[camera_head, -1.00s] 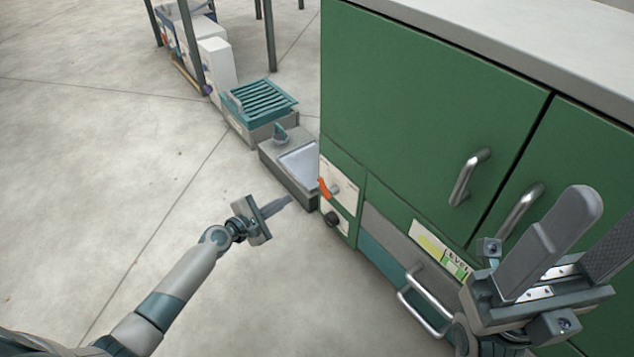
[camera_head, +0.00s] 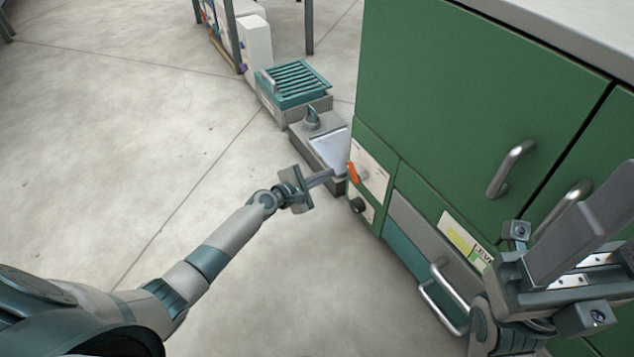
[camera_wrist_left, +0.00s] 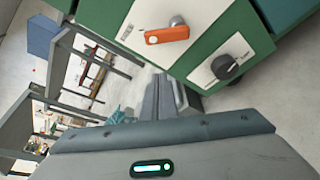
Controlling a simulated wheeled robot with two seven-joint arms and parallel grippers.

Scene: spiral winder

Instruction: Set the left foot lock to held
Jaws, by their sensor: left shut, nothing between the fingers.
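An orange lever (camera_head: 353,173) on a white plate sits at the left end of the green cabinet's front. It also shows in the left wrist view (camera_wrist_left: 168,35), lying nearly level across its plate. A black round knob (camera_head: 358,205) on a second white plate is below it, also in the left wrist view (camera_wrist_left: 225,67). I cannot read which one is the left foot lock. My left gripper (camera_head: 330,175) is shut and empty, just left of the orange lever and apart from it. My right gripper (camera_head: 608,240) is open, partly cut off at the right edge.
The green cabinet (camera_head: 460,90) with metal door handles fills the right. A drawer handle (camera_head: 443,300) sticks out low in front. A grey tray unit (camera_head: 310,140) and a teal slatted box (camera_head: 292,85) stand behind my left gripper. The floor at left is clear.

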